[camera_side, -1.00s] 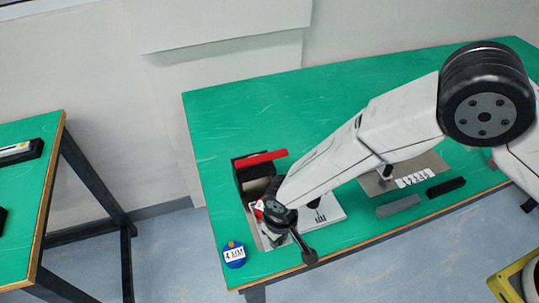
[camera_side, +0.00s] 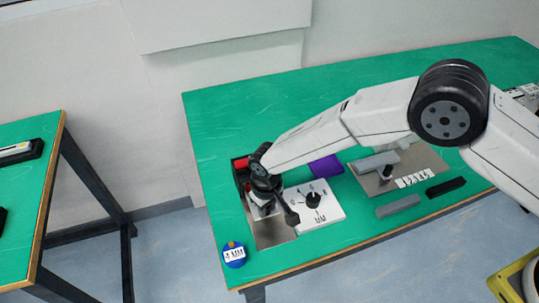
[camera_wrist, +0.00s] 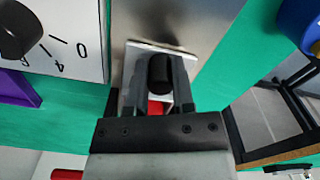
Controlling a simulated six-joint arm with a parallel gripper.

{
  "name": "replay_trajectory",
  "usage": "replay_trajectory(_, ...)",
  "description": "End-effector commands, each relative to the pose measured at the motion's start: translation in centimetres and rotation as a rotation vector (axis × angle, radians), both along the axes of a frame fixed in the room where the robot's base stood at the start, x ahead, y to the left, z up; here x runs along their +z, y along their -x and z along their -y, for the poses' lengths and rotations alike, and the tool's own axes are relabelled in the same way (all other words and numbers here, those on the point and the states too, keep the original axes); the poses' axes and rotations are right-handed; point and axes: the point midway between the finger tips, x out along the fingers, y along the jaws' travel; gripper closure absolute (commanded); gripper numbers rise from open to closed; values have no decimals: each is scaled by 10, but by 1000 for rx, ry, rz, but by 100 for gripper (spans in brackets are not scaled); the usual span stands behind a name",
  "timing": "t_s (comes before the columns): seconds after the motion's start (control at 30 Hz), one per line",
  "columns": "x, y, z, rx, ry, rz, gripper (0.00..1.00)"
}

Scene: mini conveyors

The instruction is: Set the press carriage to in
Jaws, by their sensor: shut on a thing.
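The press carriage (camera_wrist: 133,58) is a pale plate with a black upright knob (camera_wrist: 160,72). It sits on a bare metal base plate (camera_side: 274,234), at the end near the press. My gripper (camera_wrist: 160,80) is shut on the knob, one finger on each side. In the side view my gripper (camera_side: 263,198) hides most of the carriage, and only a pale edge shows. The press (camera_side: 240,176) is a black frame with a red bar, partly hidden behind my wrist. Between my fingers a red patch shows in the wrist view.
A white dial panel with a black knob (camera_side: 312,200) lies just right of the base plate. A purple block (camera_side: 325,166) is behind it. A blue round labelled item (camera_side: 234,256) is at the front left corner. A grey plate (camera_side: 425,168) and loose bars lie farther right.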

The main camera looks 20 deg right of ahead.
Motion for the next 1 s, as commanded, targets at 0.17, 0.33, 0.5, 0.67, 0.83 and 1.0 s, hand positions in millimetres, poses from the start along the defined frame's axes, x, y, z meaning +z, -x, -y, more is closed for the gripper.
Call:
replay_trajectory(0.17,0,-5,-1,1,-4,6,100)
replay_trajectory(0.33,1,-6,0,0,-6,9,100)
replay_trajectory(0.5,0,-6,0,0,-4,8,35)
replay_trajectory(0.67,0,-5,0,0,-3,4,35)
replay_trajectory(0.83,1,-4,0,0,-2,4,35)
replay_trajectory(1.0,8,-4,0,0,-3,4,35)
